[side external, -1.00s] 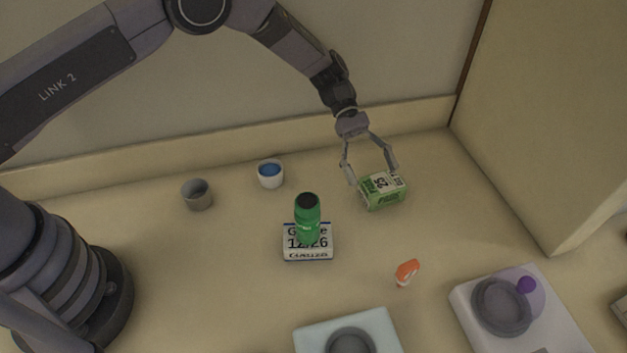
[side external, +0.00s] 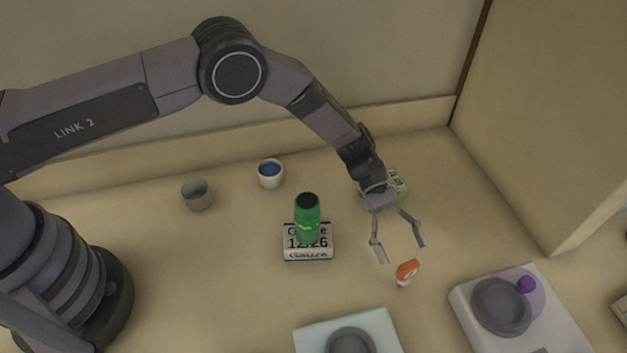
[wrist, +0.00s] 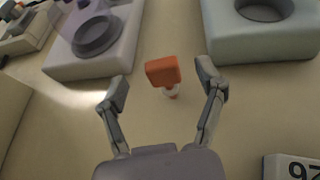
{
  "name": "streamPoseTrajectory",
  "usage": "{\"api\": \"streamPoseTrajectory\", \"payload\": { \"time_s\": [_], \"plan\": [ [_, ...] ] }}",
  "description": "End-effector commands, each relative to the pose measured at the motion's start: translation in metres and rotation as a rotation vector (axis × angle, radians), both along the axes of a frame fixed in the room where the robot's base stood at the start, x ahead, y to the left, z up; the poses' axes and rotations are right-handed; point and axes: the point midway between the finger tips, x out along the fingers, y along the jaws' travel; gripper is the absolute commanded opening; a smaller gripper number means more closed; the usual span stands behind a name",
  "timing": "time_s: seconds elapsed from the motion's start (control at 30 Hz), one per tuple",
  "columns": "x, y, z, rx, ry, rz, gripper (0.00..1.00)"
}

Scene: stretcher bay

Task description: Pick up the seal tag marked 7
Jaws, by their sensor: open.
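A small seal tag with an orange head and a white lower part (side external: 406,270) lies on the bench in the side external view. It also shows in the wrist view (wrist: 163,71), between my two fingers. No 7 can be read on it. My gripper (side external: 401,250) is open and empty, with its fingertips close to the tag in the side external view. In the wrist view my gripper (wrist: 163,83) has one finger on each side of the tag, apart from it. How high the fingertips are above the bench is hard to tell.
A green box (side external: 400,184) is partly hidden behind my gripper. Two cups, grey (side external: 197,196) and white (side external: 270,174), stand behind. A pale block (side external: 308,334) and a white unit (side external: 555,320) lie in front.

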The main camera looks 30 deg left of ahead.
Motion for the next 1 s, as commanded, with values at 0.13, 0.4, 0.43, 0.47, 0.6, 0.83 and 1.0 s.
{"api": "streamPoseTrajectory", "payload": {
  "time_s": [0.13,0.4,0.43,0.47,0.6,0.83,1.0],
  "plan": [
    [-0.014,-0.018,-0.01,0.001,0.001,-0.003,0.7],
    [-0.018,-0.024,-0.013,0.002,-0.001,0.0,0.7],
    [-0.018,-0.024,-0.013,0.002,-0.001,0.0,0.68],
    [-0.018,-0.024,-0.013,0.002,-0.001,0.0,0.64],
    [-0.018,-0.024,-0.013,0.002,-0.001,0.0,0.46],
    [-0.018,-0.024,-0.013,0.001,-0.001,0.0,0.19],
    [-0.018,-0.024,-0.013,0.001,-0.001,0.0,0.18]
  ]
}}
